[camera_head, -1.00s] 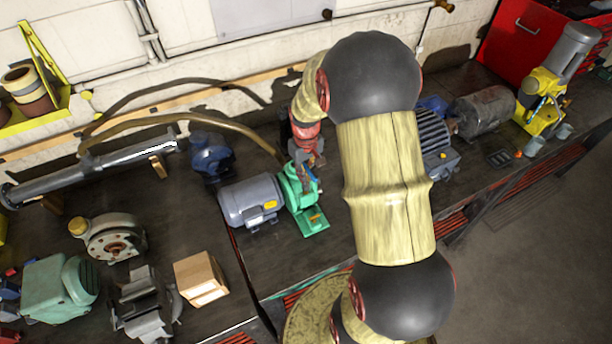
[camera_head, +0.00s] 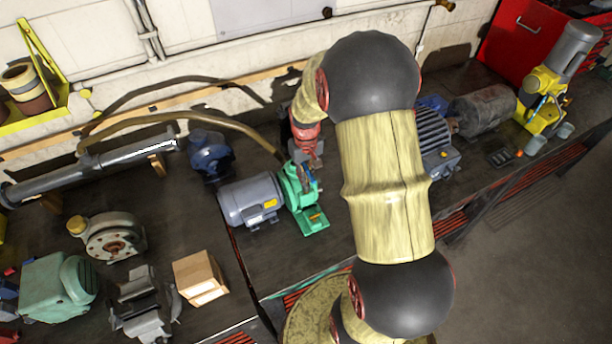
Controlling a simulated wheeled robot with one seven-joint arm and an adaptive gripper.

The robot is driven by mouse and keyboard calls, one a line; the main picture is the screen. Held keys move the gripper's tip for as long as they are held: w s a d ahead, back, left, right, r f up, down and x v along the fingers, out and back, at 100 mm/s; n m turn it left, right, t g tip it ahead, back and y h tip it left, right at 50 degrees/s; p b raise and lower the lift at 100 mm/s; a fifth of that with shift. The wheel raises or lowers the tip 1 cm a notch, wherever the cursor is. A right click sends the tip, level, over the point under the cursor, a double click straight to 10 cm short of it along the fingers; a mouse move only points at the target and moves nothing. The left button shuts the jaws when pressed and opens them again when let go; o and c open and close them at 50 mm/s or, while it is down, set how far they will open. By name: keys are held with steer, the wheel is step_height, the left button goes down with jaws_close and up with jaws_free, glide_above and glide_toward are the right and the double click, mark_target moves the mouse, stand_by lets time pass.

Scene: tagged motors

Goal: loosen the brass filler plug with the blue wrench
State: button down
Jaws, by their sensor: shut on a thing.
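My gripper (camera_head: 308,176) is at the green pump (camera_head: 307,208), which is joined to a grey motor (camera_head: 250,199) on the dark bench. The gripper is small in view and partly covered by my own wrist. It is shut on a thin blue piece, taken to be the blue wrench, of which only a sliver shows beside the fingers at the pump's top. I cannot make out the brass filler plug. It is too small or hidden at the pump's top, so I cannot tell whether the wrench touches it.
A blue motor (camera_head: 434,142) stands right of my arm, with a dark grey motor (camera_head: 484,111) and a yellow pump unit (camera_head: 541,100) beyond. A blue pump (camera_head: 210,157) stands left behind. A wooden block (camera_head: 200,278) sits at front left. A brown hose (camera_head: 190,119) runs behind.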

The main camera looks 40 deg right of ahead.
steer(key=shift+f+b, duration=0.45)
steer(key=shift+f, duration=0.35)
steer(key=n, duration=0.6)
steer(key=shift+s, duration=0.1)
steer(key=n, duration=1.3)
steer(key=shift+n, duration=0.4)
steer(key=n, duration=0.7)
steer(key=shift+r, duration=0.1)
steer(key=shift+r+m, duration=0.15)
steer(key=shift+m, duration=0.35)
steer(key=shift+r+p, duration=0.5)
steer(key=shift+r, duration=0.45)
